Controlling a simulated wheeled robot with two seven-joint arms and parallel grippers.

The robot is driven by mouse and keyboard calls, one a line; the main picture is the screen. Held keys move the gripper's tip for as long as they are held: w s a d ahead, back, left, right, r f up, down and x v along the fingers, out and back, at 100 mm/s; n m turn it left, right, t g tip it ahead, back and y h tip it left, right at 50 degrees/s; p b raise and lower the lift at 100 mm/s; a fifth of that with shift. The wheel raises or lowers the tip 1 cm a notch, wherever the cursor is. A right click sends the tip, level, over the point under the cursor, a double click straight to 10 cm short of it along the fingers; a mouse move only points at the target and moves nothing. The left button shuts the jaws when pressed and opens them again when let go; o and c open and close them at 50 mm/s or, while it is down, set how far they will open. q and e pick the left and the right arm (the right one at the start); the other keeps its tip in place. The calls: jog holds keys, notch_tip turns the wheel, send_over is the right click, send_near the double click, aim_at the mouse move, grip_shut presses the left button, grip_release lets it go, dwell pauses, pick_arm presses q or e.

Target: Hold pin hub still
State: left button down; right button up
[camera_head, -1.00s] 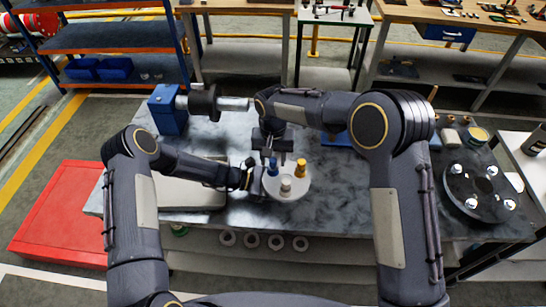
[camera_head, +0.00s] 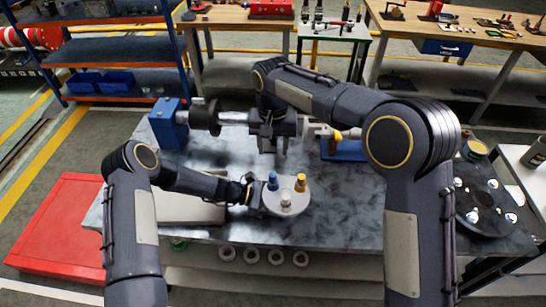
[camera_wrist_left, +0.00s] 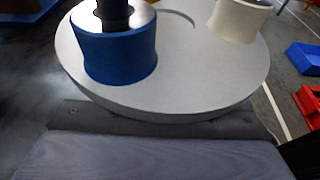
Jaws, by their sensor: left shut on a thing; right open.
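The pin hub is a light grey disc (camera_head: 287,210) lying on the metal bench top in the head view. My left gripper (camera_head: 257,198) is shut on the hub's left edge. In the left wrist view the disc (camera_wrist_left: 190,85) fills the upper middle, with the blue bush (camera_wrist_left: 117,52) and the cream bush (camera_wrist_left: 238,20) upright on it. The left fingertips are hidden there. My right gripper (camera_head: 272,148) is open and empty, raised above and behind the hub.
A horizontal shaft (camera_head: 233,117) runs from a blue block (camera_head: 168,124) behind the hub, close to my right gripper. A black round plate (camera_head: 490,195) with shiny balls lies at the right. Several pale rings (camera_head: 251,255) sit below the bench front. Bench right of the hub is clear.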

jog(key=shift+r, duration=0.45)
pick_arm(q)
jog(key=shift+c, duration=2.3)
grip_release()
jog(key=shift+a, duration=0.1)
